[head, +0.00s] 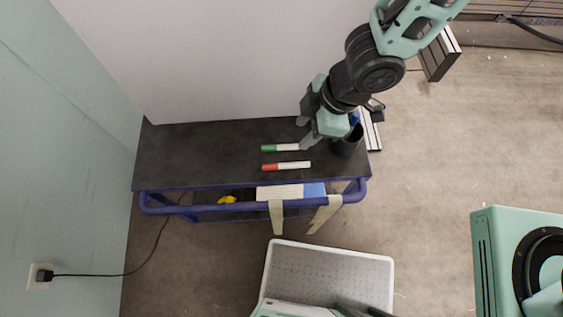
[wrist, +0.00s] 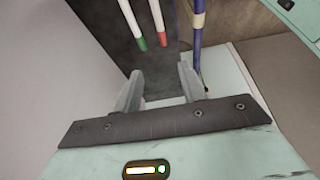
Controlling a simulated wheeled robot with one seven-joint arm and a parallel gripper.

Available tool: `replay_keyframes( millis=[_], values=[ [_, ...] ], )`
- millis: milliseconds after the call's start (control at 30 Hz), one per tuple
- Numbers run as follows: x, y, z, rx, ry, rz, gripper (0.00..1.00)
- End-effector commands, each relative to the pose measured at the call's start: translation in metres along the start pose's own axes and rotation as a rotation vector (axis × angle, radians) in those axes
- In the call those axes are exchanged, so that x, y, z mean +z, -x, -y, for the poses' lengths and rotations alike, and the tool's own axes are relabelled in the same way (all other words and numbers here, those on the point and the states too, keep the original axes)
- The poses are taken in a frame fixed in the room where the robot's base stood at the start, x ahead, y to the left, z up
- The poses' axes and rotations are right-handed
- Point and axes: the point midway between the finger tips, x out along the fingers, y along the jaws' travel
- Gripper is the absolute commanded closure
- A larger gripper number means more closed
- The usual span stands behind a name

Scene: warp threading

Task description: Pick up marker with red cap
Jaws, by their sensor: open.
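The marker with red cap (head: 300,165) lies flat on the dark cart top, its cap to the left and its white body to the right. In the wrist view it shows at the top (wrist: 155,18), red end toward my fingers. A green-capped marker (head: 287,147) lies parallel just behind it, and also shows in the wrist view (wrist: 131,19). My gripper (head: 303,134) is open, above the cart top, near the green marker's white end in the head view. Nothing shows between its fingers in the wrist view (wrist: 160,84). Its height above the markers is hard to tell.
A dark cup (head: 346,143) with something blue in it stands at the cart's right end, close to my gripper. The cart (head: 190,150) has a blue front rail (head: 220,206) with tan straps, and a pale wall behind. Its left part is clear.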

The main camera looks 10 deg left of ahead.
Motion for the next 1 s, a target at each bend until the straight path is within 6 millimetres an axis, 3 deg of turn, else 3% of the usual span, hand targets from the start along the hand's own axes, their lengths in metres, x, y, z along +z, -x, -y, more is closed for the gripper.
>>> replay_keyframes(
  millis=[600, 1000],
  values=[
    [0.000, -0.104, 0.002, -0.003, 0.006, 0.001, 0.59],
    [-0.001, -0.135, 0.004, -0.004, 0.007, 0.001, 0.59]
  ],
)
